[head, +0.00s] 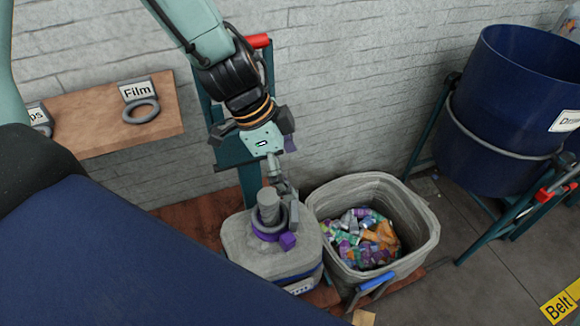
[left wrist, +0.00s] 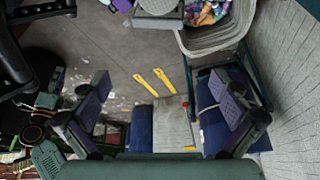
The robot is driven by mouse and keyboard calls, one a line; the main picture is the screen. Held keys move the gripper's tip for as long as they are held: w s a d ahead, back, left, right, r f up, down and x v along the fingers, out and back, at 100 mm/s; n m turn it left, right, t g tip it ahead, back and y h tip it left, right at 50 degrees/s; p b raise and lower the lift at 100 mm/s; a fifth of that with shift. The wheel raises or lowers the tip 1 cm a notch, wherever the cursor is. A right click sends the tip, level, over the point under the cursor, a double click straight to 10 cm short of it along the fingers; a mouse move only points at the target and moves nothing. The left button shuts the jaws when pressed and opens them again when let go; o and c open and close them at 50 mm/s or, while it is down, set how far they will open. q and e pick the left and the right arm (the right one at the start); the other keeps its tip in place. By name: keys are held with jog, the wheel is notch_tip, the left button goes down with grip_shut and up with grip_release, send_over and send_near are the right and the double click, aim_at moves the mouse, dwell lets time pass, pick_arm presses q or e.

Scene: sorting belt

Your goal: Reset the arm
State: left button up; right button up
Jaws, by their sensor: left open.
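My left gripper (head: 260,142) hangs from my left arm in the upper middle of the head view, above a grey lidded bin (head: 238,243). In the left wrist view its two dark fingers with purple pads stand wide apart, and nothing shows between them within grasp (left wrist: 165,108). I cannot tell the exact gap between gripper and lid.
An open grey bin (head: 420,214) with mixed coloured scraps stands right of the lidded bin. A wooden shelf (head: 82,122) with a Film label and ring is on the wall. A blue drum (head: 505,110) stands on the right.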

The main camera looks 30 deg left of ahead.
aim_at(292, 203)
dwell(0.4)
pick_arm(q)
jog(key=shift+f, duration=3.95)
jog(key=shift+r, duration=0.1)
jog(key=shift+f, duration=1)
notch_tip(292, 203, up, 5)
jog(key=p, duration=0.4)
jog(key=shift+s, duration=0.1)
jog(key=shift+r+p, duration=0.85)
jog(key=shift+p, duration=0.3)
jog(key=shift+r, duration=0.2)
jog(key=shift+f, duration=0.1)
